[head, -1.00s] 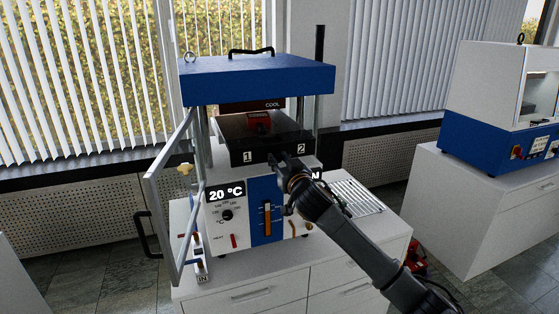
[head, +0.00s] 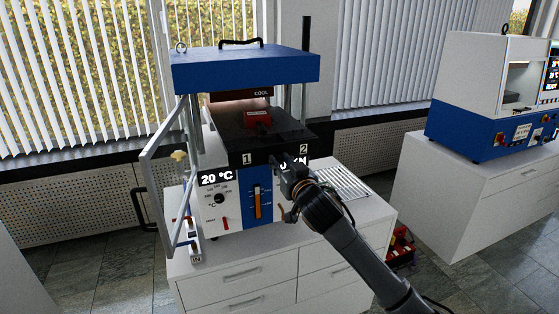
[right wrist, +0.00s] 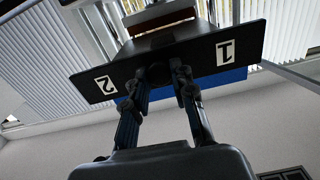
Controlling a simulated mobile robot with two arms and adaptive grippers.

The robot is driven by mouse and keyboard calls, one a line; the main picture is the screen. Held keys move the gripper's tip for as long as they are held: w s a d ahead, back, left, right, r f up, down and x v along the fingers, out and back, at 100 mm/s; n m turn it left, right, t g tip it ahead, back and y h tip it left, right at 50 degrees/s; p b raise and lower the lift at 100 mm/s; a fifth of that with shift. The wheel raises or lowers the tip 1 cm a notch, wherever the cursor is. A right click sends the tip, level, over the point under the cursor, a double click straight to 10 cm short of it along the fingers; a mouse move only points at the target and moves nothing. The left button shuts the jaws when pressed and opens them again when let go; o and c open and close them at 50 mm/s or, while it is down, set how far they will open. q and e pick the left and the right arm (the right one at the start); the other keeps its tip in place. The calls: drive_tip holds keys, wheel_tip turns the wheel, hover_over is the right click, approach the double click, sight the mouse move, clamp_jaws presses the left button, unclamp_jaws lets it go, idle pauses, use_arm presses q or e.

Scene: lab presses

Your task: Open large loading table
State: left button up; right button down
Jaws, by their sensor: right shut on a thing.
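The large loading table is a black plate (head: 232,142) with white labels 1 and 2 on its front edge. It sticks out of the front of the blue and white press (head: 245,70), and a small red object (head: 257,119) lies on it. My right gripper (head: 283,162) is shut on its front edge, between the labels. In the right wrist view the gripper's two fingers (right wrist: 163,78) meet the middle of the plate's edge (right wrist: 222,58). The fingertips are partly hidden against the black plate. My left gripper is not in view.
The press's framed door (head: 158,180) stands open at the left. The press stands on a white cabinet (head: 280,245) with a slatted tray (head: 342,182) at the right. A second blue and white machine (head: 490,95) stands on another cabinet further right.

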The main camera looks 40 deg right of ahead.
drive_tip(key=shift+f, duration=0.1)
drive_tip(key=c, duration=1.4)
unclamp_jaws()
drive_tip(key=shift+o, duration=1.4)
drive_tip(key=shift+s, duration=0.15)
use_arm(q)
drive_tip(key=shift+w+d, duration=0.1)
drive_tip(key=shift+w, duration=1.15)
use_arm(e)
drive_tip(key=v, duration=1.2)
